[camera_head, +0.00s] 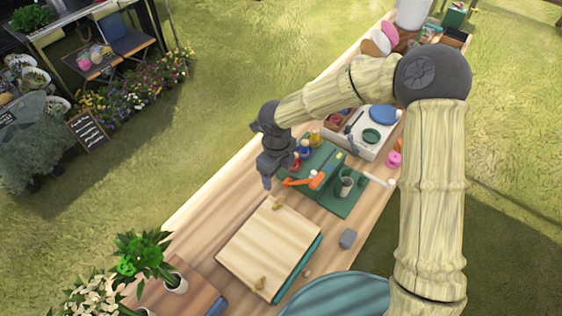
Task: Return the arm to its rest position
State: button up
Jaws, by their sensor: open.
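My arm reaches in from the lower right, bends at a dark grey elbow, and extends left over the table. My gripper (268,182) points down at the arm's end, over the table beside a green box (318,167). Its dark fingers look small and nothing shows between them. An orange-handled item (306,181) lies close to its right; I cannot tell whether they touch. The upper arm hides part of the table's right side.
A wooden board (262,240) lies on the table (205,237) below my gripper. Grass surrounds the table.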

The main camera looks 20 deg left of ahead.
jog(key=s+d+r+n+t, duration=0.1)
jog(key=d+r+n, duration=0.2)
jog(key=d+n, duration=0.4)
jog(key=s+d+r+n+b, duration=0.1)
jog(key=d+n, duration=0.6)
jog(key=d, duration=0.8)
jog(key=s+d+r+n+t, duration=0.1)
jog(key=s+d+r+n, duration=0.2)
jog(key=d, duration=0.8)
notch_tip(320, 180, up, 3)
jog(key=n, duration=0.4)
jog(key=shift+d+t, duration=0.2)
jog(key=shift+t, duration=0.1)
jog(key=shift+f, duration=0.1)
